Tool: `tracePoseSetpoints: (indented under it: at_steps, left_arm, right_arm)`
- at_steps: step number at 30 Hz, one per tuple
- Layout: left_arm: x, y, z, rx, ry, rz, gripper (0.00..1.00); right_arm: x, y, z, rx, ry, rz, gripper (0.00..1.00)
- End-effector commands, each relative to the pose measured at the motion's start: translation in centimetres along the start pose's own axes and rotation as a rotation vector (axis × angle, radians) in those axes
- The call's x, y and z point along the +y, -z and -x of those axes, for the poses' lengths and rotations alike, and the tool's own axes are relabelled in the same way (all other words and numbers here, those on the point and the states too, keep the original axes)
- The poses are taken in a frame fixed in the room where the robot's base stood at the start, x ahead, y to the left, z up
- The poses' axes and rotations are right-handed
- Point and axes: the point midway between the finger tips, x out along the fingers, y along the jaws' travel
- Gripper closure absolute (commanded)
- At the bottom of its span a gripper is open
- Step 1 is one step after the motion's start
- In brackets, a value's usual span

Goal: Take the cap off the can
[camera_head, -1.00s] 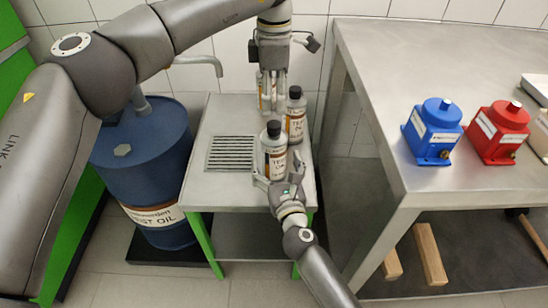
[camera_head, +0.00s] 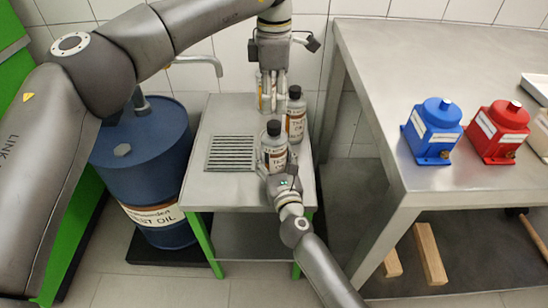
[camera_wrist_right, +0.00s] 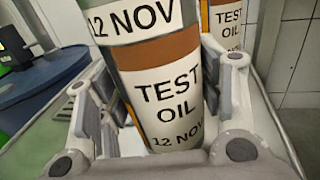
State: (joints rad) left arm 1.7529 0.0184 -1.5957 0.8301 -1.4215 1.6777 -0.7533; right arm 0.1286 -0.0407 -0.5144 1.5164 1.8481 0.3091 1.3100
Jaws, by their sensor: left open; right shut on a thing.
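A grey can with a white and brown "TEST OIL" label (camera_head: 274,158) stands on the small metal table, its black cap (camera_head: 273,128) on top. My right gripper (camera_head: 279,170) is shut on this can from the front, low on its body. In the right wrist view the can (camera_wrist_right: 165,95) fills the space between the fingers. My left gripper (camera_head: 272,92) points down, open, at the back of the table, apart from the front can's cap. Its fingers are at another can (camera_head: 262,98), mostly hidden behind them. A third can with a black cap (camera_head: 296,122) stands at back right.
The small table (camera_head: 222,190) has a drain grate (camera_head: 231,153) and bare room at its left. A blue oil drum (camera_head: 150,165) stands left. A larger steel bench (camera_head: 400,60) at right carries a blue pump (camera_head: 436,130) and a red pump (camera_head: 497,132).

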Motion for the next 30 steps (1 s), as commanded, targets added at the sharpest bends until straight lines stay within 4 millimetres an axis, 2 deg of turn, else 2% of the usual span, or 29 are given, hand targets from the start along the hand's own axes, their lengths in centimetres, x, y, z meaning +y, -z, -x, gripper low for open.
tracePoseSetpoints:
  at_steps: [1, 4, 6, 11, 15, 19, 24, 30]
  left_arm:
    - [0.0, 0.0, 0.0, 0.0, 0.0, 0.0, 0.52]
    - [0.0, 0.0, 0.0, 0.0, 0.0, 0.0, 0.52]
    - [0.0, 0.0, -0.1, -0.003, 0.001, -0.002, 0.44]
    - [-0.5, -1.4, -1.6, -0.084, 0.02, -0.055, 0.44]
    - [-2.1, -4.7, -4.3, -0.281, 0.049, -0.165, 0.44]
    - [-4.2, -8.4, -5.9, -0.529, 0.059, -0.259, 0.44]
    - [-6.7, -12.1, -5.7, -0.851, 0.031, -0.317, 0.44]
    - [-8.5, -14.0, -3.5, -1.19, -0.057, -0.283, 0.44]
  right_arm:
    - [0.0, 0.0, 0.0, 0.0, 0.0, 0.0, 0.7]
    - [0.0, 0.0, 0.0, 0.0, 0.0, 0.0, 0.82]
    - [0.0, 0.0, 0.0, 0.0, 0.0, 0.0, 0.82]
    - [0.0, 0.0, 0.0, 0.0, 0.0, 0.0, 0.82]
    - [0.0, 0.0, 0.0, 0.0, 0.0, 0.0, 0.82]
    - [0.0, 0.0, 0.0, 0.0, 0.0, 0.0, 0.82]
    - [0.0, 0.0, 0.0, 0.0, 0.0, 0.0, 0.82]
    - [0.0, 0.0, 0.0, 0.0, 0.0, 0.0, 0.82]
